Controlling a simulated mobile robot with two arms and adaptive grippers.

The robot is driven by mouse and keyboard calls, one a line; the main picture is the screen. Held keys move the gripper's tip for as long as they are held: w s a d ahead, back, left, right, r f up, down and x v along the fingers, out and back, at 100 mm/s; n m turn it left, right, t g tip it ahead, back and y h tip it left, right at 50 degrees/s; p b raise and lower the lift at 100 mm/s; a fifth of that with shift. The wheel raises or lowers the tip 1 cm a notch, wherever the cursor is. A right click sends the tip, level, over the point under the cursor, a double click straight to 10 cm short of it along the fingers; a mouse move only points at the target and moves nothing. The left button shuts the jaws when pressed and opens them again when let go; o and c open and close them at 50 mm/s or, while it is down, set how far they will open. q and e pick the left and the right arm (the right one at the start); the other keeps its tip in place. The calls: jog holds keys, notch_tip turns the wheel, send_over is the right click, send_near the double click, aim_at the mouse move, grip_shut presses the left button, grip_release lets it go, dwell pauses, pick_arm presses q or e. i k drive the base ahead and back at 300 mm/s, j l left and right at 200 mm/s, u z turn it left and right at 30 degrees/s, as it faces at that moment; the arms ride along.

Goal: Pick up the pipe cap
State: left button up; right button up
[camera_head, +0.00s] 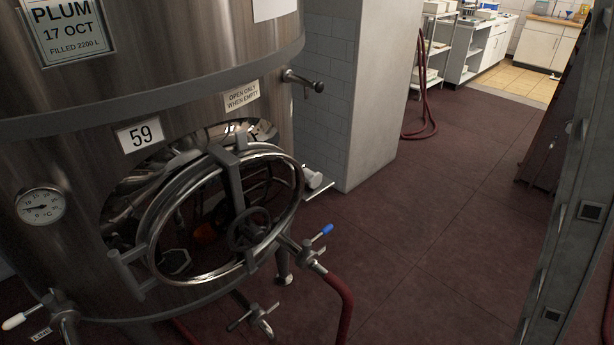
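I cannot make out the pipe cap for certain in the head view. A small pale object (312,177) sits on a low ledge between the tank and the tiled pillar, too small to identify. A short metal outlet fitting with a T-shaped clamp (254,318) hangs low at the tank's front; whether a cap closes it I cannot tell. Neither of my grippers is in view.
A large steel tank (180,85) fills the left, its round manway door (225,213) swung ajar. A blue-handled valve (313,251) carries a red hose (341,305) to the floor. A tiled pillar (365,90) stands behind. The red floor (430,220) is clear centre right.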

aim_at(313, 179)
jog(key=i+l+u, duration=0.9)
jog(key=i+l, duration=0.15)
jog(key=i+l+u, duration=0.25)
jog(key=l+u, duration=0.15)
jog(key=l, duration=0.35)
jog(key=i+l+u, duration=0.15)
jog(key=l+u, duration=0.25)
jog(key=l, duration=0.4)
jog(key=l+u, duration=0.35)
jog(key=l, duration=0.45)
